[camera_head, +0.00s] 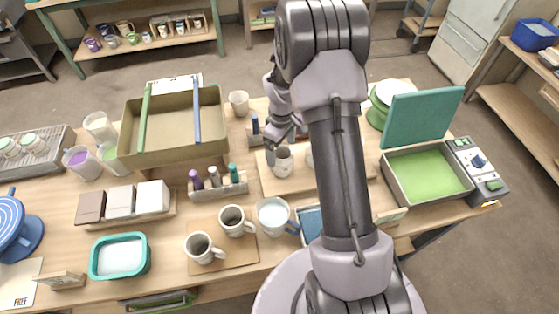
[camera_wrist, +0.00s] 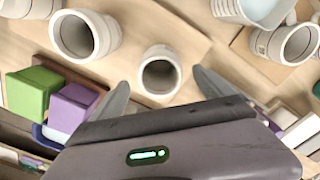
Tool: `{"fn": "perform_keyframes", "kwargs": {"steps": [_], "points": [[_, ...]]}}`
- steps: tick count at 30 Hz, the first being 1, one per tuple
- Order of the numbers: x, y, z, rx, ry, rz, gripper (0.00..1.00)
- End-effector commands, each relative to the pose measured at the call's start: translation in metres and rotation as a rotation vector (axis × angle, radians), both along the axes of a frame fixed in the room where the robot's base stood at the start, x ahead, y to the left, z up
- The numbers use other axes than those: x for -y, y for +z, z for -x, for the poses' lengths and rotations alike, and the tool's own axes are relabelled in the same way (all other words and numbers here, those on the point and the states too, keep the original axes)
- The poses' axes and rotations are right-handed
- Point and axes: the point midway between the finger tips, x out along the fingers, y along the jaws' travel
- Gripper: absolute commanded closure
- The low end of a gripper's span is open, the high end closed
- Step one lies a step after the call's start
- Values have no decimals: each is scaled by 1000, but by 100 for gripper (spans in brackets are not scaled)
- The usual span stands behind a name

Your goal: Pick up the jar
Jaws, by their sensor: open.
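A small pale grey, open-topped jar (camera_wrist: 160,76) stands upright on a wooden board, between and just beyond my fingertips in the wrist view. It appears to be the light vessel (camera_head: 281,163) below my gripper (camera_head: 284,141) in the head view. My gripper (camera_wrist: 161,79) is open, its two fingers apart on either side of the jar, with nothing held. Whether the fingertips are down at the jar's height I cannot tell. A second, larger pale cylinder (camera_wrist: 86,36) stands to the left in the wrist view; my arm mostly hides it in the head view.
Green (camera_wrist: 33,91) and purple (camera_wrist: 72,106) blocks sit close to my left finger in the wrist view. A water-filled bucket (camera_head: 272,213) and two mugs stand nearer me. An olive box (camera_head: 172,153) is left; a green-lined box (camera_head: 425,172) is right.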

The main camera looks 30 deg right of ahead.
Motion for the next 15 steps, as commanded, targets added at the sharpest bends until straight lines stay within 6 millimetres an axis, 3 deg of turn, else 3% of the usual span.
{"fn": "perform_keyframes", "kwargs": {"steps": [1,8,15], "points": [[0,-12,1,-2,-1,-1,9],[1,-35,0,1,-3,0,9],[4,-78,-2,0,-2,-1,9]]}}
